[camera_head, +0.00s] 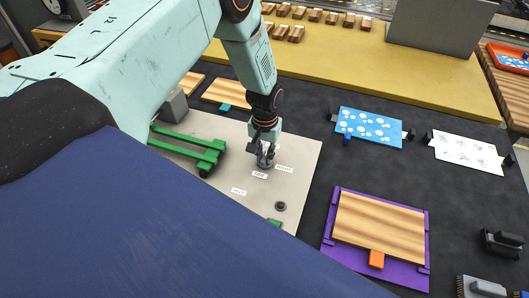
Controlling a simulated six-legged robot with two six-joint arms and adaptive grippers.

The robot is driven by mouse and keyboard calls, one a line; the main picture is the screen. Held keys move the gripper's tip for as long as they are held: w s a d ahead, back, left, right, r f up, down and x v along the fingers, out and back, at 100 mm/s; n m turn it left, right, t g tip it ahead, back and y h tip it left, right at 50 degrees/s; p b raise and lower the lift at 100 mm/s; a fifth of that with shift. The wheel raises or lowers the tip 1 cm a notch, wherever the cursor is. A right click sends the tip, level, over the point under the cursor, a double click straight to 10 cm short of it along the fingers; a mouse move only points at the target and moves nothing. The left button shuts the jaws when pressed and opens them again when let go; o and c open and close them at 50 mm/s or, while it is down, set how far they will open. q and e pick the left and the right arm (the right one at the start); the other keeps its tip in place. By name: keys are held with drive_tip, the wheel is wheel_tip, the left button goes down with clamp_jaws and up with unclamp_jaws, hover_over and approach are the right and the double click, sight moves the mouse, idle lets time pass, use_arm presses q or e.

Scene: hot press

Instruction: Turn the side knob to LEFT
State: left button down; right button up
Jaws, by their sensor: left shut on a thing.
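The side knob (265,163) is a small dark grey knob on a light grey panel (300,158). Small white labels stand around it on the panel, too small to read surely. My left gripper (264,152) comes down from above and is shut on the knob, its fingers hiding part of it. I cannot make out which label the knob points to. My right gripper is not in view.
A green handle frame (190,150) stands on the panel left of my gripper. A dark round button (280,206) is nearer the front. To the right are a purple tray (327,236) with a wooden board, a blue dotted plate (370,128) and a white patterned plate (467,152).

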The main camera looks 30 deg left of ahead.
sight(265, 157)
use_arm(q)
drive_tip(key=shift+w+r, duration=0.1)
drive_tip(key=shift+w, duration=0.15)
drive_tip(key=c, duration=1.7)
unclamp_jaws()
drive_tip(key=o, duration=0.4)
drive_tip(key=shift+s, duration=0.15)
drive_tip(key=shift+r, duration=0.15)
wheel_tip(265, 157, up, 12)
drive_tip(key=shift+f, duration=0.25)
drive_tip(key=shift+f, duration=0.1)
